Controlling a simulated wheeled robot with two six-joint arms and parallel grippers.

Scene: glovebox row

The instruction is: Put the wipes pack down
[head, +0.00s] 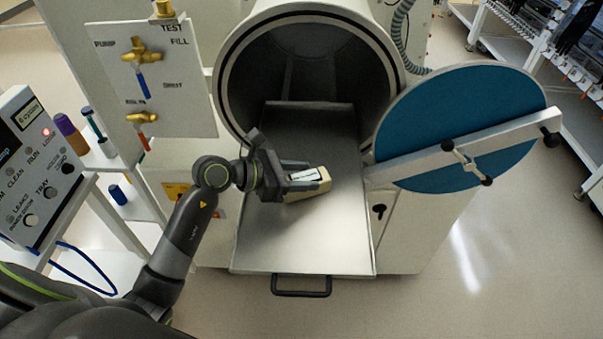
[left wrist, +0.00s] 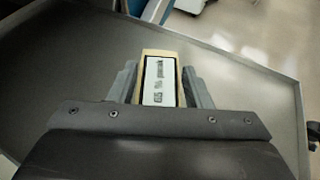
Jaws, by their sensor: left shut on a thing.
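The wipes pack (head: 321,182) is a small tan block with a white label, in the head view over the metal sliding tray (head: 300,250). My left gripper (head: 308,180) is shut on it, with one finger on each side. In the left wrist view the pack (left wrist: 160,66) shows its label between the fingers (left wrist: 160,88), and the tray (left wrist: 60,62) lies behind it. I cannot tell whether the pack touches the tray surface. My right gripper is not in view.
The tray sticks out of a round chamber opening (head: 305,60), with a black handle (head: 301,291) at its front. A blue round door (head: 450,110) stands open to the right. A valve panel (head: 150,80) and a control box (head: 35,165) are at left. The tray's front half is clear.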

